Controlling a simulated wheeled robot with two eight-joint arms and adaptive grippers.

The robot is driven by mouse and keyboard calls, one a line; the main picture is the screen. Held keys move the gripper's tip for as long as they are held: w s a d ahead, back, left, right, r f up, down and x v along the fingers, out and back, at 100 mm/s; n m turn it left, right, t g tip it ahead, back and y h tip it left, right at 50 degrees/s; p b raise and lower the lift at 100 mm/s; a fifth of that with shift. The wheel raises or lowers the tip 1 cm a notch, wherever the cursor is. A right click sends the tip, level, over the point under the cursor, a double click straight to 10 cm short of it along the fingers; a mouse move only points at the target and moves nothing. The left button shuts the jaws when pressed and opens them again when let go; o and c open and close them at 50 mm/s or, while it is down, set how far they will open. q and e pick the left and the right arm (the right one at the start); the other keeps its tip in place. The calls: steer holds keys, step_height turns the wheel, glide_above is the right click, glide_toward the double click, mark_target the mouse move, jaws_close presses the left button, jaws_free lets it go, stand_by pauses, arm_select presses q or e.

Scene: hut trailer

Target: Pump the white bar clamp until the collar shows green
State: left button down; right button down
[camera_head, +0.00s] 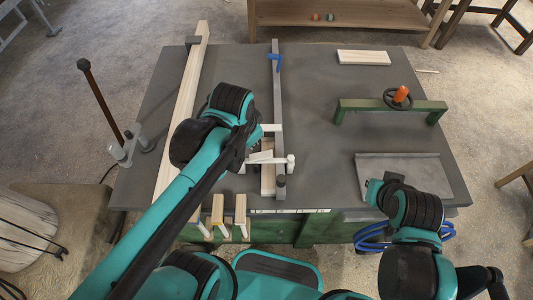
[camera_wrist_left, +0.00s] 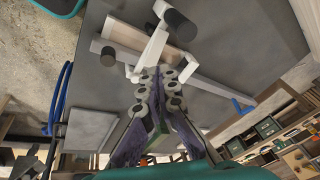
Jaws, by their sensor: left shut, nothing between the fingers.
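The white bar clamp (camera_head: 266,158) lies on the grey table, its long grey bar (camera_head: 276,90) running away to a blue piece (camera_head: 275,58). In the left wrist view, its white arms with dark round ends (camera_wrist_left: 155,42) show beyond my fingers. My left gripper (camera_wrist_left: 158,72) is shut and empty, its tips close to the white parts; I cannot tell whether they touch. In the head view, my left arm hides most of this gripper. The collar's colour cannot be made out. My right arm is at the lower right; its fingers cannot be made out clearly.
A long wooden beam (camera_head: 186,105) lies left of the clamp. Wooden-topped pieces (camera_head: 218,210) stand at the front edge. A green frame with a handwheel (camera_head: 390,104), a grey tray (camera_head: 405,160) and a pale board (camera_head: 363,57) are to the right. The table between is clear.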

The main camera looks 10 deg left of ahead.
mark_target(269, 154)
arm_select(q)
steer(key=shift+w+d+f+m+g+y, duration=0.2)
steer(key=shift+w+d+f+m+g, duration=0.55)
steer(key=shift+w+m, duration=0.5)
steer(key=shift+w+d+f+m+g+y, duration=0.2)
steer(key=shift+w+d+f+m+g, duration=0.55)
steer(key=shift+m, duration=0.85)
steer(key=shift+w+d+f+m+g+y, duration=0.2)
steer(key=shift+w+d+f+m+g, duration=0.35)
steer(key=shift+w+d+m, duration=0.55)
steer(key=shift+a+m, duration=0.3)
steer(key=shift+m, duration=0.05)
steer(key=f+b, duration=0.6)
steer(key=f, duration=0.1)
steer(key=shift+a, duration=0.3)
steer(key=shift+r, duration=0.1)
